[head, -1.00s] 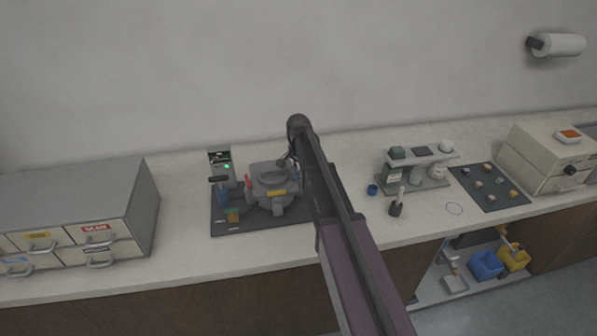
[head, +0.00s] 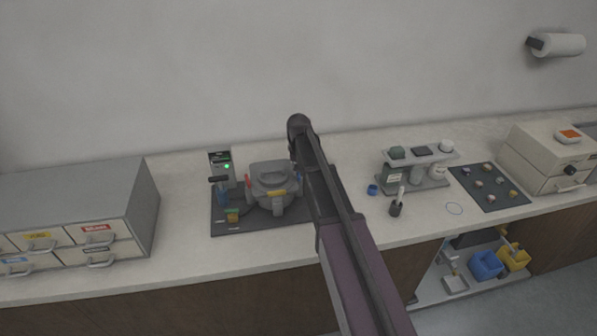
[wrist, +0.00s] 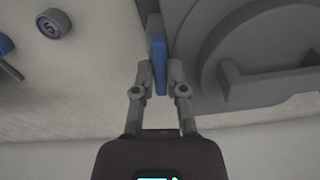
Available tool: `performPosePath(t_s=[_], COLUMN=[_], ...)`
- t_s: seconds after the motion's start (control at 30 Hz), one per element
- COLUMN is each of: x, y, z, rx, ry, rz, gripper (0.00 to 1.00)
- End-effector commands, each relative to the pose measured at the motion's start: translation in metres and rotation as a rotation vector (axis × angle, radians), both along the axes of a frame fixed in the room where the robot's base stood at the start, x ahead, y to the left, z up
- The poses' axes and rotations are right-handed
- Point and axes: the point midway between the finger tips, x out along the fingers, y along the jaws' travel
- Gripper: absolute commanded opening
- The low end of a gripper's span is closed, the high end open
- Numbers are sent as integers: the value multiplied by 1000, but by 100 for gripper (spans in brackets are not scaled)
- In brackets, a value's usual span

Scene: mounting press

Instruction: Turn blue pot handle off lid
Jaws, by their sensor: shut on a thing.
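The grey press pot with its round lid (head: 267,177) stands on a dark mat at the centre-left of the counter. A red handle (head: 249,180) and a yellow handle (head: 277,193) show on its rim. In the wrist view, the blue handle (wrist: 158,62) stands out beside the grey lid (wrist: 270,70). My gripper (wrist: 159,75) has one finger on each side of the blue handle and is shut on it.
A device with a green light (head: 222,168) stands left of the pot. Right of my arm are a small blue cap (head: 372,189), a brush in a dark holder (head: 396,208) and a grey rack (head: 428,180). A drawer cabinet (head: 140,205) stands at the left.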

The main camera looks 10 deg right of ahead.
Motion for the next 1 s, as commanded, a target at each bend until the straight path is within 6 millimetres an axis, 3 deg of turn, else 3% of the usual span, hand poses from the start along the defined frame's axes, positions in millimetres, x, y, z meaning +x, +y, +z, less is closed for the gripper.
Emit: performPosePath(t_s=[0.43, 0.47, 0.57, 1.0], x=[-1, -1, -1, 0], y=[0, 0, 0, 0], z=[0, 0, 0, 0], rx=[0, 0, 0, 0], ry=[1, 1, 1, 0], rz=[14, 14, 14, 9], gripper=[0, 23, 51, 51])
